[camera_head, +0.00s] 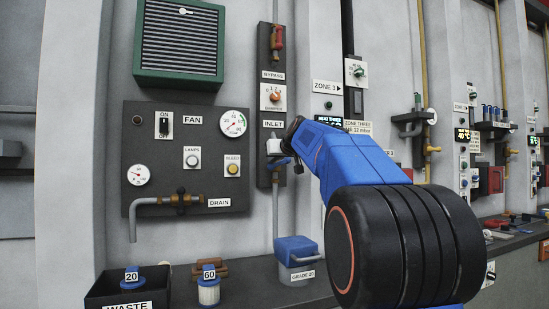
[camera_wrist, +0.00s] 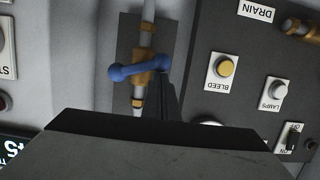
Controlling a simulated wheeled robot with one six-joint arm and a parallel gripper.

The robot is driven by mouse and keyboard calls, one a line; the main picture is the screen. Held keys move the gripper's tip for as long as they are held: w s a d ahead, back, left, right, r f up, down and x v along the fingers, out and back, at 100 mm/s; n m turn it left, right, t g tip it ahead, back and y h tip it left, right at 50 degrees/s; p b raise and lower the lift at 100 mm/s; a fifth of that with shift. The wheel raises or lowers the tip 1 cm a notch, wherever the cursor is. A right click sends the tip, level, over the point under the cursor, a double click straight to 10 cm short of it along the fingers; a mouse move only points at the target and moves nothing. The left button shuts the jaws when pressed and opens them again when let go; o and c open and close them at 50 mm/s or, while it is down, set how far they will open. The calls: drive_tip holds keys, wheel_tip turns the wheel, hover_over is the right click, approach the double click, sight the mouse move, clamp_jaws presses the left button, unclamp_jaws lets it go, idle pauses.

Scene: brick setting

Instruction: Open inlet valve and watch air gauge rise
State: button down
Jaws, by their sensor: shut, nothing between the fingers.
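The inlet valve is a brass body on a grey vertical pipe, with a blue handle (camera_wrist: 140,70) lying across the pipe. In the head view its blue handle (camera_head: 280,162) is partly hidden by my arm, below the INLET label (camera_head: 273,124). My gripper (camera_wrist: 168,80) is shut and empty, with its dark fingers beside the right end of the handle in the wrist view. I cannot tell whether they touch it. Two round white gauges, one upper right (camera_head: 234,122) and one lower left (camera_head: 138,175), are on the dark fan panel; neither is readably marked as air.
The dark panel (camera_head: 150,110) also carries a fan switch, LAMPS and BLEED buttons and a DRAIN pipe (camera_head: 165,200). A bypass valve (camera_head: 277,40) is above the inlet. A waste bin (camera_head: 100,293) and a blue-lidded jar (camera_head: 296,250) stand on the ledge below.

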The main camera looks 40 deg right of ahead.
drive_tip(key=f+n, duration=0.1)
drive_tip(key=n, duration=0.1)
drive_tip(key=n+h, duration=0.1)
drive_tip(key=n, duration=0.1)
drive_tip(key=f+n+h, duration=0.1)
drive_tip(key=shift+a+f+n, duration=0.3)
drive_tip(key=shift+f+n, duration=0.05)
drive_tip(key=shift+n, duration=0.05)
drive_tip(key=f+n+h, duration=0.1)
drive_tip(key=n, duration=0.1)
drive_tip(key=d+f+n+h, duration=0.1)
drive_tip(key=n, duration=0.1)
idle(0.4)
drive_tip(key=shift+a, duration=0.1)
idle(0.4)
